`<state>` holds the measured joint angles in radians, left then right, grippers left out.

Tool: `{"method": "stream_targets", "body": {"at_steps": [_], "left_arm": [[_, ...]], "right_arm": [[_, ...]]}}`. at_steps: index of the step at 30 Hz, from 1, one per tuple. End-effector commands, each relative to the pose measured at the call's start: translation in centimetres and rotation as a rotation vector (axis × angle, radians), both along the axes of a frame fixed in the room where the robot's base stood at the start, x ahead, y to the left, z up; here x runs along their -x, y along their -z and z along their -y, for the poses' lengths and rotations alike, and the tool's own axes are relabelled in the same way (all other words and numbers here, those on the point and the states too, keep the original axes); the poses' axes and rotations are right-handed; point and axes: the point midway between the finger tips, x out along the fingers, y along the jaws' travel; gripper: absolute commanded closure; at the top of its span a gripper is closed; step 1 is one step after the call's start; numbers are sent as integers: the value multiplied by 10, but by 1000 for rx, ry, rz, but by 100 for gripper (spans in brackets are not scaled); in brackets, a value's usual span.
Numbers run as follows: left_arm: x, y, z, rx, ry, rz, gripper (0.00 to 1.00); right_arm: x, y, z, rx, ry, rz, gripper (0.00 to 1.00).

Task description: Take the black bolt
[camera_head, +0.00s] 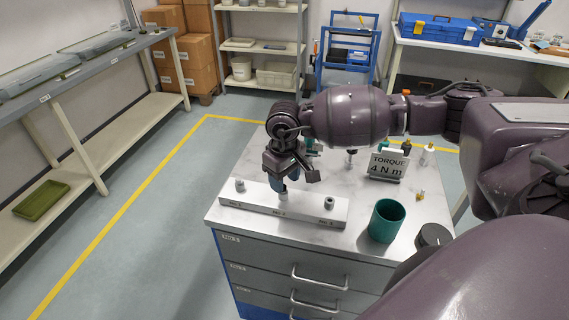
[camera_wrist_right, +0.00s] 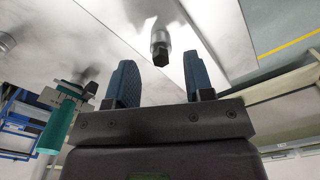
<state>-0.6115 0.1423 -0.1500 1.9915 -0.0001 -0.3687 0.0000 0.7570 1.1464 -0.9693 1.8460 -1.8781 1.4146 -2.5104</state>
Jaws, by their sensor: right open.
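A piece with a black hexagonal tip (camera_wrist_right: 161,57) and a silver collar shows in the right wrist view; I cannot tell for sure that it is the black bolt. My right gripper (camera_wrist_right: 160,68) is open, with its two blue fingers on either side of that tip in the picture and no visible contact. In the head view my right gripper (camera_head: 279,182) points down over the middle of a white rack (camera_head: 262,203), and partly hides the middle post (camera_head: 283,194). My left gripper is not in view.
Grey posts stand at the rack's left (camera_head: 240,185) and right (camera_head: 329,202) ends. A green cup (camera_head: 386,221) and a black knob (camera_head: 433,236) are to the right. A torque sign (camera_head: 388,164) and several small tools stand behind. The cabinet top's left front edge is close to the rack.

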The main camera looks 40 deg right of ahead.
Motion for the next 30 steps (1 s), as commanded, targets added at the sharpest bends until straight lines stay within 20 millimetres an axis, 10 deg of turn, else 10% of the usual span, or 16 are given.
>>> {"method": "stream_targets", "body": {"at_steps": [19, 27, 28, 30], "left_arm": [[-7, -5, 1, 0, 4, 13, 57], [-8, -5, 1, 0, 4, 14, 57], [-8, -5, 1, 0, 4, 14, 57], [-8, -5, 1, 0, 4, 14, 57]], "right_arm": [[0, 28, 0, 0, 0, 1, 54], [0, 28, 0, 0, 0, 1, 95], [0, 28, 0, 0, 0, 1, 68], [0, 28, 0, 0, 0, 1, 57]]}}
